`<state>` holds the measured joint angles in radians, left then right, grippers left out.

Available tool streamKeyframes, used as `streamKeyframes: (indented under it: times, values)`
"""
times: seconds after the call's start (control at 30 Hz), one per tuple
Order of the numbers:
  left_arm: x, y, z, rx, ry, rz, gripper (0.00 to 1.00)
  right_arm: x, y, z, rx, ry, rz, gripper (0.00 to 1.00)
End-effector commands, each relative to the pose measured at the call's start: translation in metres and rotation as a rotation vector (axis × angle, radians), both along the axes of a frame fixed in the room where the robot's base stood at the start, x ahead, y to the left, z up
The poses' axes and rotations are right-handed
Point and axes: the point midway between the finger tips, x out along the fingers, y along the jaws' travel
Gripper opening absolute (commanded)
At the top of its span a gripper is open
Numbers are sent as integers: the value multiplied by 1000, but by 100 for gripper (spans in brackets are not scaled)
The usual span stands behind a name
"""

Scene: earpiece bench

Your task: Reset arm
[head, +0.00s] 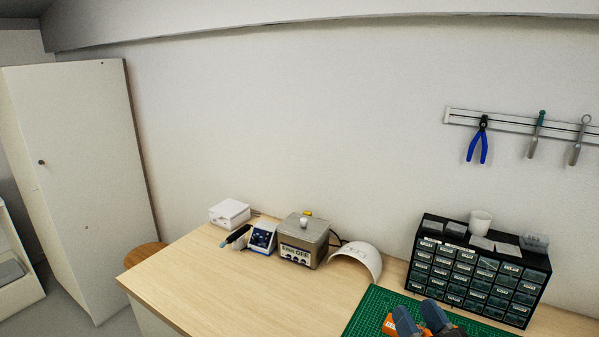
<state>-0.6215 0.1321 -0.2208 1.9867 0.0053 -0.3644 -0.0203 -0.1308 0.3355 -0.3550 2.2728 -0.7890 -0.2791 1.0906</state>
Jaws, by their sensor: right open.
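My right gripper (418,314) shows at the bottom edge, right of centre, over the green cutting mat (366,318). Its two dark grey fingers stand apart, and I see nothing held between them. Something orange (389,325) shows beside the fingers; I cannot tell whether it is part of the gripper. The rest of my right arm is cut off by the lower edge of the picture. My left gripper is not in view.
A black drawer cabinet (478,275) with a white cup (480,222) on top stands behind the mat. A white curved shade (358,258), a metal box device (302,240), a blue-fronted unit (263,238) and a white box (229,212) line the bench's back. The bench's (230,290) front left is clear.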

Motion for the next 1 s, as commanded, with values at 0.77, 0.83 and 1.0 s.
streamKeyframes:
  times: [0.77,0.83,1.0]
  values:
    - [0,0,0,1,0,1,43,-189,-76,-202,-411,1373,-164,48]
    - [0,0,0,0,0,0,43,-202,-75,-205,-435,1425,-123,48]
    - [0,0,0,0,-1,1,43,-215,-71,-217,-467,1470,-55,48]
